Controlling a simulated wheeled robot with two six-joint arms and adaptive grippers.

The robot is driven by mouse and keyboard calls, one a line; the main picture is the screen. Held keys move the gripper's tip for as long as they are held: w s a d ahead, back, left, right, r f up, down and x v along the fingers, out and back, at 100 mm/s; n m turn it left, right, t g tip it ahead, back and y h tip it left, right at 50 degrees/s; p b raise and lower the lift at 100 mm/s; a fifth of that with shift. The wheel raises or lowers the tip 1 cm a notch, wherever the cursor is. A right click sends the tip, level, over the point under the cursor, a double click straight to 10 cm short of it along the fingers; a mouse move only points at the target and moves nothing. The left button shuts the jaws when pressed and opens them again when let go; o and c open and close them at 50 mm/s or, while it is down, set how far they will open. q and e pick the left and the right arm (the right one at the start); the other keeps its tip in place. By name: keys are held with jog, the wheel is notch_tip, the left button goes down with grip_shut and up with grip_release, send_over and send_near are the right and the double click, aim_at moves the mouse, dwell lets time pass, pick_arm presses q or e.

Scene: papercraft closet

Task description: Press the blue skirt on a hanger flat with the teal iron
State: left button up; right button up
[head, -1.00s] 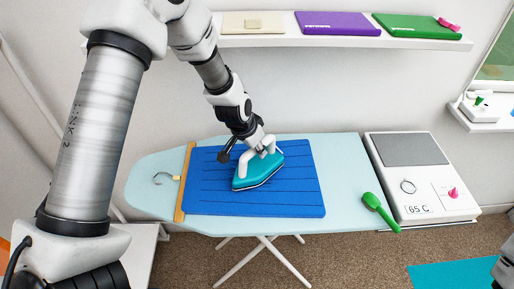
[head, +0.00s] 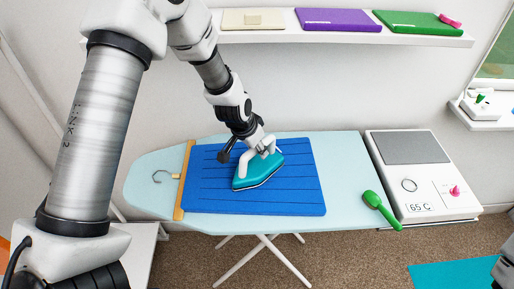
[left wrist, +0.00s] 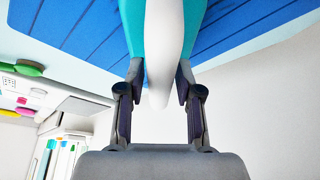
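The blue skirt (head: 300,190) lies flat on the pale blue ironing board, with dark lines running across it. Its wooden hanger (head: 184,182) is along the skirt's left edge, with the metal hook pointing left. The teal iron (head: 262,172) rests over the middle of the skirt. My left gripper (head: 259,147) is at the iron's white handle. In the left wrist view its two fingers (left wrist: 158,100) stand on either side of the white handle (left wrist: 165,50) and close on it. The iron hides the skirt under it. My right gripper is not in view.
The ironing board (head: 345,180) has bare room right of the skirt. A green brush-like tool (head: 381,208) lies at its right edge, beside a white station (head: 422,178) reading 65 C. A wall shelf (head: 345,40) with flat folded items runs behind. A teal mat (head: 455,275) is on the floor.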

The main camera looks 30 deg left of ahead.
pick_arm(q)
jog(key=shift+r+p, duration=0.35)
dwell(0.4)
grip_shut()
